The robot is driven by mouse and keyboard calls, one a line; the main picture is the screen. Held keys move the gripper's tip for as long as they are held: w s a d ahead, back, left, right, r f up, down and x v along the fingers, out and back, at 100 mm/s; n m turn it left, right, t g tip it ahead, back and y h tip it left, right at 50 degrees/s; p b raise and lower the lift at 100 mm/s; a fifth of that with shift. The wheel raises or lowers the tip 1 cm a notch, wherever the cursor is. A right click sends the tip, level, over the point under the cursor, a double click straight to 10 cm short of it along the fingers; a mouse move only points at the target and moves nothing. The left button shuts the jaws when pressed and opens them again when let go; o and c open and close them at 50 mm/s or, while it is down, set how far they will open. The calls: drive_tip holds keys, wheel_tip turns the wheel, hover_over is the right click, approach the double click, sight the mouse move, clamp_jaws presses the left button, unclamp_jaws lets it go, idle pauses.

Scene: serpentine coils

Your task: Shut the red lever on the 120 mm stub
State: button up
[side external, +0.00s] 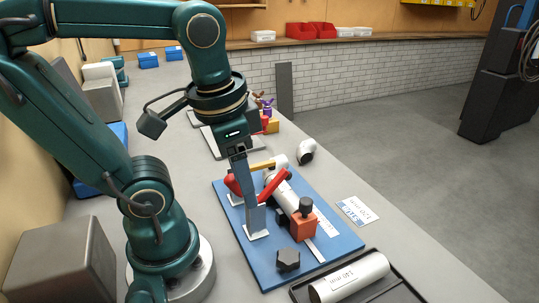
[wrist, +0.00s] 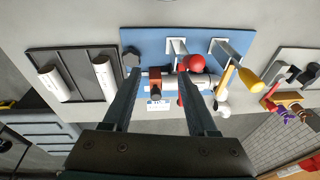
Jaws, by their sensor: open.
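The white 120 mm stub (side external: 284,193) lies on a blue board (side external: 338,240) with an orange block (side external: 304,229) and black knob at its near end. It also shows in the wrist view (wrist: 170,83). A red lever (side external: 273,186) slants over the stub, partly behind my finger; a rounded red part (side external: 232,184) shows on the finger's other side. In the wrist view a red ball (wrist: 196,63) is beside the right fingertip. My gripper (wrist: 160,75) is open and empty, its long fingers pointing down over the board. Whether a finger touches the lever I cannot tell.
A yellow lever (wrist: 228,76) stands farther along the board. A black hex knob (side external: 288,259) is at the board's near corner. A dark tray (side external: 392,290) holds white tubes, one labelled (side external: 349,278). A label card (side external: 357,210) lies on the clear table to the right.

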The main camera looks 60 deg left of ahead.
drive_tip(key=d+t, duration=0.1)
drive_tip(key=t, duration=0.1)
drive_tip(key=n+g+h, duration=0.1)
drive_tip(key=n+g, duration=0.3)
drive_tip(key=n, duration=1.5)
hover_over(308, 203)
wheel_tip(308, 203, down, 2)
drive_tip(key=shift+w+d+f, duration=0.1)
wheel_tip(308, 203, down, 7)
drive_tip(key=shift+f, duration=0.15)
drive_tip(key=shift+d, duration=0.55)
